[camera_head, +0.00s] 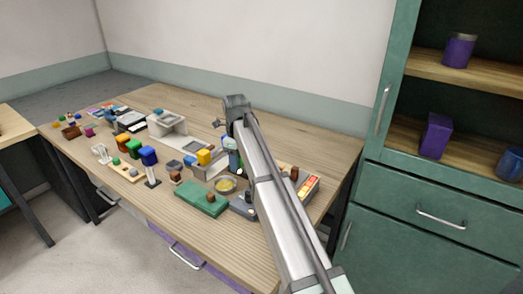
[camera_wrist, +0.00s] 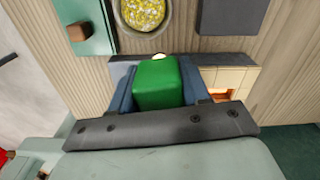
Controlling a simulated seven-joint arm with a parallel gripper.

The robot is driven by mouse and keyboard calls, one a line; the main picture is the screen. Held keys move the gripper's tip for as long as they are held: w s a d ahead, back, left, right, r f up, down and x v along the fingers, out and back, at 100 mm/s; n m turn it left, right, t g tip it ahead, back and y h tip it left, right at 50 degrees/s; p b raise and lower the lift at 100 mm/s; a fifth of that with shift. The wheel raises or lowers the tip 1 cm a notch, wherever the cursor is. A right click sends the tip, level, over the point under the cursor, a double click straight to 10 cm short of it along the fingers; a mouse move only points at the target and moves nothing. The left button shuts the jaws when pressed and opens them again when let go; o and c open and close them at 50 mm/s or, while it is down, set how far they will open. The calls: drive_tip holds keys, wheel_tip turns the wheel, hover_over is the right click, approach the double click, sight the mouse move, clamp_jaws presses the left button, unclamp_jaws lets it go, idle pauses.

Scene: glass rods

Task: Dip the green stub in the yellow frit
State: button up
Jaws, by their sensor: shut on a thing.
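The green stub (camera_wrist: 158,82) is a green block between the two blue-grey fingers of my gripper (camera_wrist: 157,80) in the wrist view. My gripper is shut on it. The yellow frit (camera_wrist: 142,11) lies in a round grey dish at the top of the wrist view, beyond the stub, cut off by the frame edge. In the head view the yellow frit (camera_head: 225,184) is in its dish near the table's front right. My gripper is largely hidden by my arm there, behind the dish, and the stub is hard to make out.
A green board (camera_head: 201,199) with a brown knob stands left of the dish. A dark grey pad (camera_wrist: 232,15) lies right of the dish in the wrist view. A tray with orange pieces (camera_head: 308,184) is at the right. Blocks and stands crowd the table's left.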

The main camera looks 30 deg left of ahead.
drive_tip(key=shift+n, duration=0.8)
drive_tip(key=s+a+f, duration=0.1)
drive_tip(key=a, duration=0.1)
drive_tip(key=s+a+f, duration=0.2)
drive_tip(key=shift+a+f, duration=0.15)
drive_tip(key=shift+f, duration=0.1)
drive_tip(key=shift+w+a+n, duration=0.2)
drive_tip(key=shift+n, duration=0.1)
drive_tip(key=shift+w+a+n, duration=0.15)
drive_tip(key=shift+a+n, duration=0.1)
drive_tip(key=shift+n, duration=0.55)
drive_tip(key=shift+f, duration=1.7)
drive_tip(key=shift+f, duration=0.2)
wheel_tip(320, 180, up, 7)
